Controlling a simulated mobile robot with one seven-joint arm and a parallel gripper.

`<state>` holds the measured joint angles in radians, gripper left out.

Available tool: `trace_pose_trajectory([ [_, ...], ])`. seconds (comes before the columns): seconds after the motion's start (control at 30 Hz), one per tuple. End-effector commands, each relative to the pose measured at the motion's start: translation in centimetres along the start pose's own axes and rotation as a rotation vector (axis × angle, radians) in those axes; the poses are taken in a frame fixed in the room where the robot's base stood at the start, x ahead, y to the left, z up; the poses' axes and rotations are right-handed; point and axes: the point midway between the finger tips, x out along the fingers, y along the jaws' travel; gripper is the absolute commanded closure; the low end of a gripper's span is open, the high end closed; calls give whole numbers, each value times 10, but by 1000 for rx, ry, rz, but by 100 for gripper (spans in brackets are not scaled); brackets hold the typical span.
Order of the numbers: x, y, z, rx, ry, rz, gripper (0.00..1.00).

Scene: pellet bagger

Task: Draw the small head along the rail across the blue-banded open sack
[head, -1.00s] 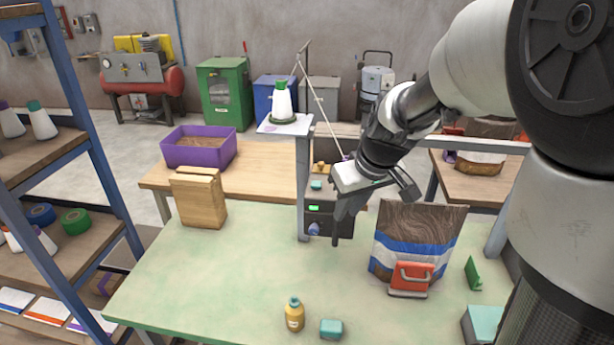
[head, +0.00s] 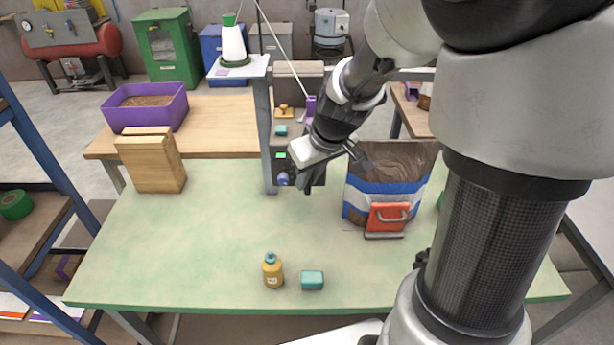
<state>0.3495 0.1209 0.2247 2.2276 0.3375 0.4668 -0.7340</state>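The open sack (head: 360,192), brown with a blue and a white band, stands on the right part of the green table (head: 200,240), its mouth up. A small dark unit (head: 282,165) with a green light and a blue knob (head: 283,180) sits beside the left grey post; it appears to be the small head, partly behind my gripper. A grey rail (head: 410,75) runs across behind my arm, mostly hidden. My gripper (head: 338,180) is open, its fingers apart, between the unit and the sack. I cannot tell whether a finger touches the unit.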

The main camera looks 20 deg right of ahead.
Motion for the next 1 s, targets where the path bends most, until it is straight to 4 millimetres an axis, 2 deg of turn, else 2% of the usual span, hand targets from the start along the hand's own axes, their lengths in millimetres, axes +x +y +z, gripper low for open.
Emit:
trace_pose_trajectory([
  [0.03, 0, 0, 0, 0, 0, 0, 95],
  [0.07, 0, 0, 0, 0, 0, 0, 100],
  [0.37, 0, 1, 1, 0, 0, 0, 100],
  [0.53, -1, 12, 7, 3, 1, 2, 100],
  [0.77, -8, 50, 31, 7, 2, 5, 100],
  [1.0, -22, 105, 65, 7, 3, 6, 100],
])
